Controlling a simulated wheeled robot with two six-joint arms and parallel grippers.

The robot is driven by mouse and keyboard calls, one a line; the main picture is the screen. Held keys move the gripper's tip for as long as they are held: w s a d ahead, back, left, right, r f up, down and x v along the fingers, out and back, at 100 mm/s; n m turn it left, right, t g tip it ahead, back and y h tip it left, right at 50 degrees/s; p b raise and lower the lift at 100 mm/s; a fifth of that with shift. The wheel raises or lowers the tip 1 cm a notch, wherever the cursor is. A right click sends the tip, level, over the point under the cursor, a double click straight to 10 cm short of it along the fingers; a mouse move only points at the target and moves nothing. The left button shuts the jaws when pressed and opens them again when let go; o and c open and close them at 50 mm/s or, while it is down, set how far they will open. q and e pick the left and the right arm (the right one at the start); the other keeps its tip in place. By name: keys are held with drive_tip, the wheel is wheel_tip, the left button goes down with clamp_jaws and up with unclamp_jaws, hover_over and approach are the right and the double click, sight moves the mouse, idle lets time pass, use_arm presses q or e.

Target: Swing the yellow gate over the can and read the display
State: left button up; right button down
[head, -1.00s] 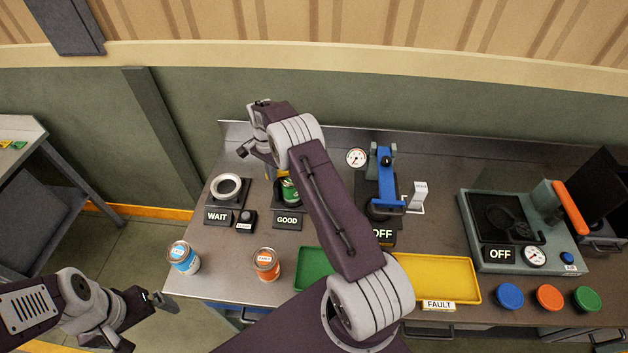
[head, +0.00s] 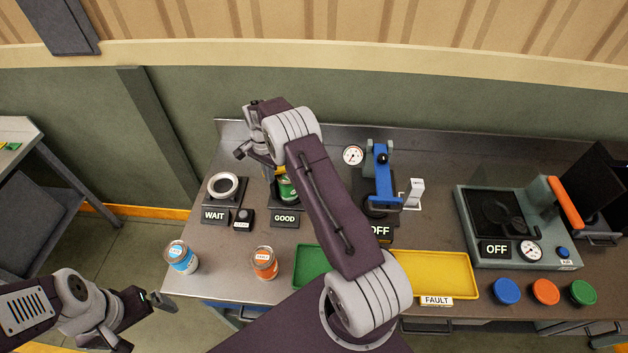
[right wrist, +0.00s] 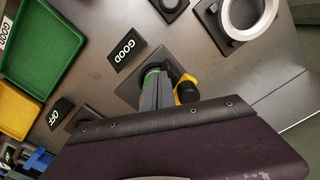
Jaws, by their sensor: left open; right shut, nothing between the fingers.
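The green can (head: 287,188) stands on a dark station at the left of the bench, partly hidden by my right arm. A bit of the yellow gate (head: 281,170) shows at the top of the can; in the right wrist view, its yellow and black part (right wrist: 187,90) is right beside my fingers. The display (head: 285,219) in front of the can reads GOOD. My right gripper (head: 269,172) is shut and empty at the gate, pointing down; its fingers also show in the right wrist view (right wrist: 155,92). My left gripper (head: 160,299) is open and empty off the bench's left end.
A ring stand (head: 223,186) with a WAIT display (head: 214,216) is left of the can. A blue can (head: 181,257) and an orange can (head: 264,263) stand in front. Green (head: 308,265) and yellow (head: 445,274) trays, a blue press (head: 381,178) and a grey machine (head: 520,235) lie right.

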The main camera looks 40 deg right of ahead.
drive_tip(key=shift+r, duration=0.15)
wheel_tip(320, 180, up, 7)
drive_tip(key=p, duration=0.5)
drive_tip(key=shift+f, duration=0.25)
